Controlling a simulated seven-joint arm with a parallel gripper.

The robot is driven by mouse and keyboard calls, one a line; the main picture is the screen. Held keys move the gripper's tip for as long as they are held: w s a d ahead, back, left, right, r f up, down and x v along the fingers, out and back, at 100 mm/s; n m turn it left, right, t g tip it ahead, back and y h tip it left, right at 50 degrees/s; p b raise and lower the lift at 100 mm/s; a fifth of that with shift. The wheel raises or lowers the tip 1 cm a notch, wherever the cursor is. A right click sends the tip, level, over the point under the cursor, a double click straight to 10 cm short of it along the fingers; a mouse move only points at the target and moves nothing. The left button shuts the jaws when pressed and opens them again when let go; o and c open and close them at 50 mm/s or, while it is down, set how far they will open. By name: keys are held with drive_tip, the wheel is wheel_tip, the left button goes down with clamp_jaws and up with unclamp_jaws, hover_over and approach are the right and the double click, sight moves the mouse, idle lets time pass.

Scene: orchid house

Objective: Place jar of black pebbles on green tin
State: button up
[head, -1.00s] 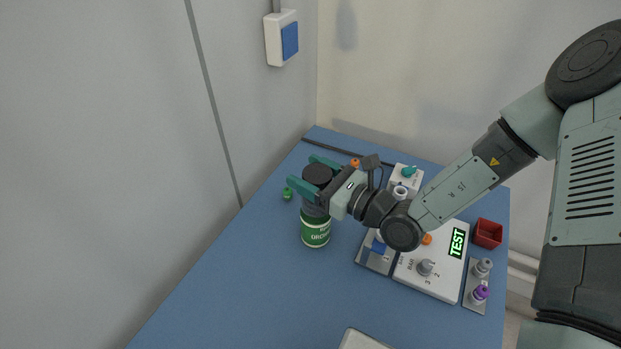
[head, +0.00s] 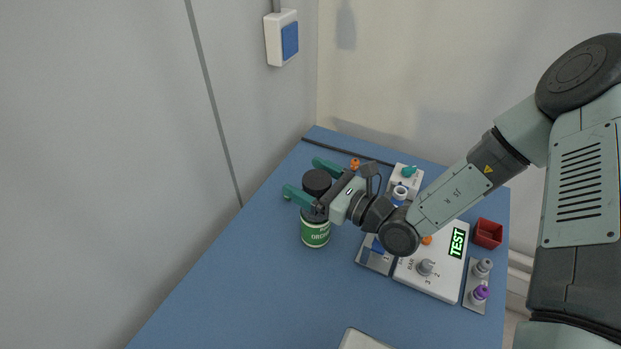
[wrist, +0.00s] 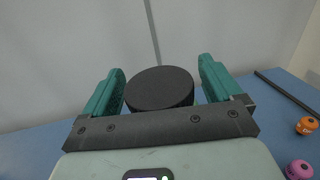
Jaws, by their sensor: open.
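The jar of black pebbles, with its round black lid (head: 317,182), stands upright on the green tin (head: 315,233), and its dark body (head: 314,214) shows just above the tin's rim. The tin has a white band and lettering and stands on the blue bench. My gripper (head: 312,180) is open, with one green finger on each side of the jar near the lid. In the wrist view the black lid (wrist: 160,88) lies between the fingertips of my gripper (wrist: 160,78), with a narrow gap on both sides. The pebbles themselves cannot be made out.
The blue bench (head: 250,285) is clear at front left.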

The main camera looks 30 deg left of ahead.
drive_tip(key=s+d, duration=0.2)
drive_tip(key=d, duration=1)
